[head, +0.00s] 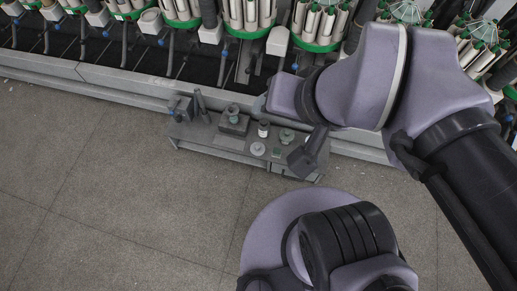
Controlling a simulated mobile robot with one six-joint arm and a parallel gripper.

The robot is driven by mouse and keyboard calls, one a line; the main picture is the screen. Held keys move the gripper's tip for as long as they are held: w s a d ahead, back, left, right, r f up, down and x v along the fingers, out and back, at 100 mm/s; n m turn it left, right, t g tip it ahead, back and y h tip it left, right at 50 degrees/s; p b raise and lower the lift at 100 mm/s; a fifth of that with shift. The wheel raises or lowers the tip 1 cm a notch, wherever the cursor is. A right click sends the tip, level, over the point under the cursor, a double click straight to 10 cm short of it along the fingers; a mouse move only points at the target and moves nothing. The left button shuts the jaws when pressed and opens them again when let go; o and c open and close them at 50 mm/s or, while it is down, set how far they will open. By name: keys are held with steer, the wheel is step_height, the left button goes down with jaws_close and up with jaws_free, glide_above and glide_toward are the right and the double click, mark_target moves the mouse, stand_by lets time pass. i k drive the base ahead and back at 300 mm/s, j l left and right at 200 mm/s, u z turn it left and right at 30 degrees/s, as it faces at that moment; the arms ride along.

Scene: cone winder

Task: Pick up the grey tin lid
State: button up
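A small round light-grey disc, which looks like the grey tin lid (258,148), lies flat on a low grey bench (200,142) in the head view. My gripper (299,164) is over the right end of the bench, to the right of the lid and apart from it in the picture. Its fingers are dark and small here, so I cannot tell whether it is open or shut. I see nothing clearly held in it. Part of the bench's right end is hidden behind my gripper.
A small labelled bottle (263,129) stands just behind the lid. A small greenish block (277,153) lies right of it, and a round part (287,136) behind that. A dark block (233,123) is farther left. Winder machinery runs behind; the floor (130,190) in front is clear.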

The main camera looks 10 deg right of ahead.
mark_target(257, 149)
steer(key=i+j+z, duration=0.4)
steer(key=i+j, duration=0.5)
steer(key=j, duration=0.1)
